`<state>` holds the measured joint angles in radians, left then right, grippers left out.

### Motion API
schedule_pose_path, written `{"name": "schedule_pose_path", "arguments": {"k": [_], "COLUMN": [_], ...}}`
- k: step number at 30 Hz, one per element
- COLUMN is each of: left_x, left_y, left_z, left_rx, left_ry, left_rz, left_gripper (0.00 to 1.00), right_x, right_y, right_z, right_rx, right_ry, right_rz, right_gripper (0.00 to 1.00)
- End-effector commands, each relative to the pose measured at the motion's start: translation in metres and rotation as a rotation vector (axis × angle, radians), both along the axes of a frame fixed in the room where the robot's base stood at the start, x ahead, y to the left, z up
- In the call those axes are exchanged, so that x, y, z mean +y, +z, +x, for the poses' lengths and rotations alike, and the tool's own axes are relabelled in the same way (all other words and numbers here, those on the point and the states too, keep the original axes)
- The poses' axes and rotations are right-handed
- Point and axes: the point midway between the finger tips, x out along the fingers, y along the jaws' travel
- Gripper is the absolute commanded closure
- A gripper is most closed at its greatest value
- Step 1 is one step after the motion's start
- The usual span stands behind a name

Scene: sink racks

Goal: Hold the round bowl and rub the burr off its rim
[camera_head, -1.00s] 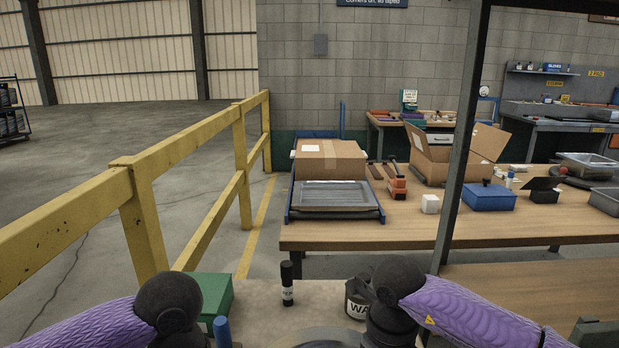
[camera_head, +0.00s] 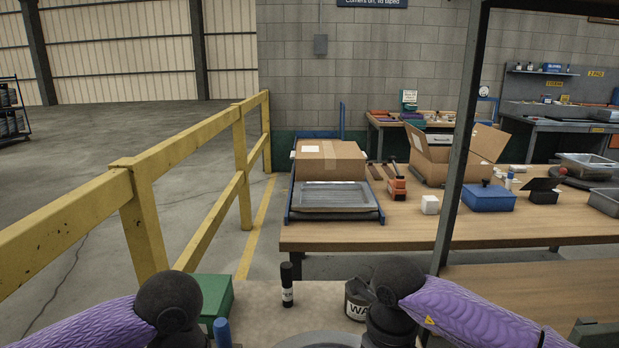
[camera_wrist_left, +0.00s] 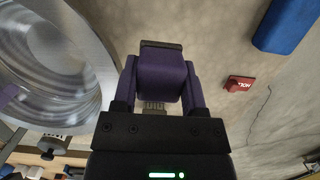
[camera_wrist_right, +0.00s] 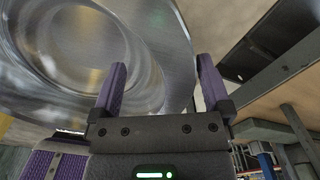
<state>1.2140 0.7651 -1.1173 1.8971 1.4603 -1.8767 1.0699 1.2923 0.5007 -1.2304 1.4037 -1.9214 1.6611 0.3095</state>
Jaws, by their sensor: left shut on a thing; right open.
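The round bowl is shiny metal; in the left wrist view (camera_wrist_left: 92,42) it fills the left side, and in the right wrist view (camera_wrist_right: 155,25) the upper left. In the head view only a grey arc of it (camera_head: 320,340) shows at the bottom edge. My left gripper (camera_wrist_left: 160,75) is shut on a dark purple block (camera_wrist_left: 160,72), beside the bowl and apart from it in the picture. My right gripper (camera_wrist_right: 163,75) is open, with the bowl's edge showing between its fingers; I cannot tell whether they touch it. I cannot make out the burr.
A green box (camera_head: 216,295), a black marker-like cylinder (camera_head: 287,285) and a labelled can (camera_head: 355,303) stand on the near bench. A red tag (camera_wrist_left: 238,83) lies beside the left gripper. A dark post (camera_head: 458,140) rises at right; a yellow railing (camera_head: 140,220) runs along the left.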

Motion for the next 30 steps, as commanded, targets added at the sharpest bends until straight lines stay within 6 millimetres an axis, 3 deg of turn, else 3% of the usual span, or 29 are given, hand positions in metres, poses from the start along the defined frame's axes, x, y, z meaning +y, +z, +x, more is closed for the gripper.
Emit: {"name": "schedule_pose_path", "arguments": {"k": [4,9,15,25,26,28,30], "left_x": [0.0,0.0,0.0,0.0,0.0,0.0,0.0], "left_y": [0.009,0.027,0.037,0.038,0.038,0.034,0.021], "left_z": [0.0,-0.001,-0.001,-0.001,-0.001,-0.001,0.0], "left_rx": [-0.004,-0.012,-0.017,-0.017,-0.017,-0.015,-0.01], "left_ry": [0.0,0.0,0.0,0.0,0.0,0.0,0.0], "left_rz": [0.0,0.0,0.0,0.0,0.0,0.0,0.0], "left_gripper": [1.0,1.0,1.0,1.0,1.0,1.0,1.0], "right_x": [0.0,0.0,0.0,0.0,0.0,0.003,0.012], "right_y": [0.02,0.071,0.112,0.12,0.12,0.117,0.107], "right_z": [0.0,0.001,0.001,0.0,0.0,0.003,0.012], "right_rx": [-0.003,-0.006,-0.003,0.0,0.0,0.002,0.008], "right_ry": [-0.001,0.0,0.0,0.0,0.0,0.025,0.127], "right_rz": [0.001,0.001,0.001,0.001,0.001,0.002,0.006], "right_gripper": [0.01,0.01,0.01,0.01,0.03,0.18,0.21]}}
